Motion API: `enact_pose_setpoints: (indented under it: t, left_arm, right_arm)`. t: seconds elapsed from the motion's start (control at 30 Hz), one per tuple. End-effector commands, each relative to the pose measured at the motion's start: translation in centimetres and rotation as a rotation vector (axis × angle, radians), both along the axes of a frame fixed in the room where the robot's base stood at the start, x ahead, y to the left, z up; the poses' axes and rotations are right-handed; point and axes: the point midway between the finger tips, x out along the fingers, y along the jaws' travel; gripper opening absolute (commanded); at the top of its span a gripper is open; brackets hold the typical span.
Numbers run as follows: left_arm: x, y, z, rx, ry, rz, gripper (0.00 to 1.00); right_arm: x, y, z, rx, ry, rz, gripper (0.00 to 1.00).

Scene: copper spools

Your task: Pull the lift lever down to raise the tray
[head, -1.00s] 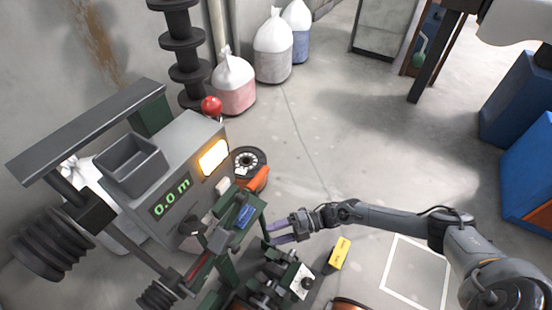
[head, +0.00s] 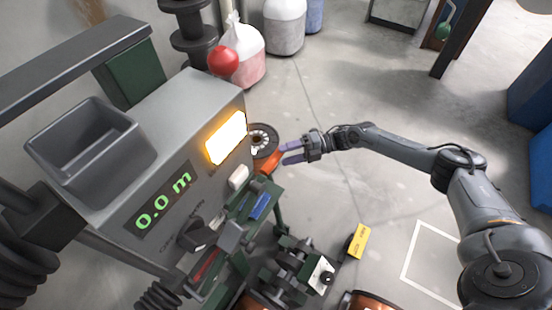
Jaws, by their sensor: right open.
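My right gripper (head: 290,153) is open and empty, to the right of the grey machine (head: 188,120), with its purple fingers pointing left. Its fingertips are close to an orange part (head: 270,161) beside a dark spool (head: 262,139); I cannot tell if they touch. A red ball knob (head: 223,60) stands at the machine's upper right corner, clear of the gripper. No part is clearly marked as the lift lever. A dark grey open tray (head: 92,145) sits on top of the machine and looks empty. My left gripper is out of view.
A black knob (head: 197,235) sits below. A green-framed mechanism (head: 297,262) and a yellow block (head: 358,241) are lower right. Filled bags stand behind. The floor at centre right is free.

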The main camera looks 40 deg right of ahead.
Motion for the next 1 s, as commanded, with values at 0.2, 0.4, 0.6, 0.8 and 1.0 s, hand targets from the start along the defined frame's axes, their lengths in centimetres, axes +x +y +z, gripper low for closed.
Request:
enact_pose_setpoints:
  t: [0.2, 0.4, 0.6, 0.8, 1.0]
  left_arm:
    - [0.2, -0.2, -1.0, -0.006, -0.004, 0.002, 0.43]
    - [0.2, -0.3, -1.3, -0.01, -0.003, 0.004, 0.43]
    - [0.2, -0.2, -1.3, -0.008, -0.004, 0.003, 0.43]
    - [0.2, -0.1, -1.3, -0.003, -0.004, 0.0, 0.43]
    - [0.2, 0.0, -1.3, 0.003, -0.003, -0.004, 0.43]
  right_arm:
    - [1.4, 2.6, -0.5, 0.001, -0.002, 0.001, 0.58]
    - [1.9, 3.7, -0.6, 0.0, -0.001, 0.0, 0.58]
    - [2.0, 3.9, -0.5, -0.001, -0.001, -0.001, 0.58]
    - [2.0, 3.8, -0.6, -0.001, -0.001, -0.001, 0.47]
    - [2.0, 3.8, -0.6, 0.0, -0.001, 0.0, 0.17]
